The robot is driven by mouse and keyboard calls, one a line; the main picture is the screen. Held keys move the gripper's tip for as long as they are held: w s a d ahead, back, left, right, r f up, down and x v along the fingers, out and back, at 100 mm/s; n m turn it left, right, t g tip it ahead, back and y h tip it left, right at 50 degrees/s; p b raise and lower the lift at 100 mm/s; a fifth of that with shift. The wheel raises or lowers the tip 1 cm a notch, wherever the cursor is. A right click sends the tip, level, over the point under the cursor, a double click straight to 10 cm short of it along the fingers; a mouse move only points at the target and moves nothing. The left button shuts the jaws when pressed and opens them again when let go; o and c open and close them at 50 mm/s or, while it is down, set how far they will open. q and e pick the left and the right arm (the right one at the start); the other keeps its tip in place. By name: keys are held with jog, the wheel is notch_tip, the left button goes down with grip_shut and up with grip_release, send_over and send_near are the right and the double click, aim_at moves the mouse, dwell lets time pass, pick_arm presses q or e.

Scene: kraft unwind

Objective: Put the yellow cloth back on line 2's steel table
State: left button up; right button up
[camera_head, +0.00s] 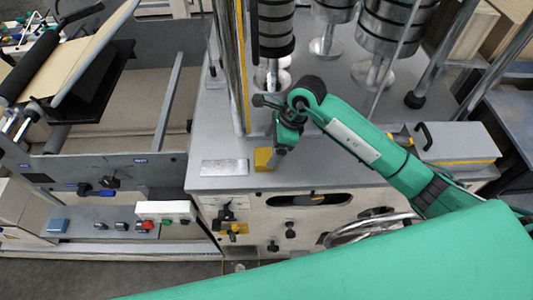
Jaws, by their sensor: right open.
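A small folded yellow cloth (262,160) lies on the grey steel table top (225,140), near its front edge. My right gripper (278,158) points down right beside the cloth, at its right side. Its jaws are open; whether a finger touches the cloth cannot be told at this size. My left gripper is not in view.
A flat silvery plate (224,168) lies left of the cloth. Stacked dark rolls on steel stands (275,30) and a vertical post (229,70) rise behind. A grey box with a handle (455,142) stands to the right. Knobs and a handwheel (370,228) are on the front panel below.

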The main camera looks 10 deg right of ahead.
jog(key=b+v, duration=0.1)
jog(key=v, duration=0.6)
jog(key=shift+r+b, duration=0.2)
jog(key=shift+b, duration=0.1)
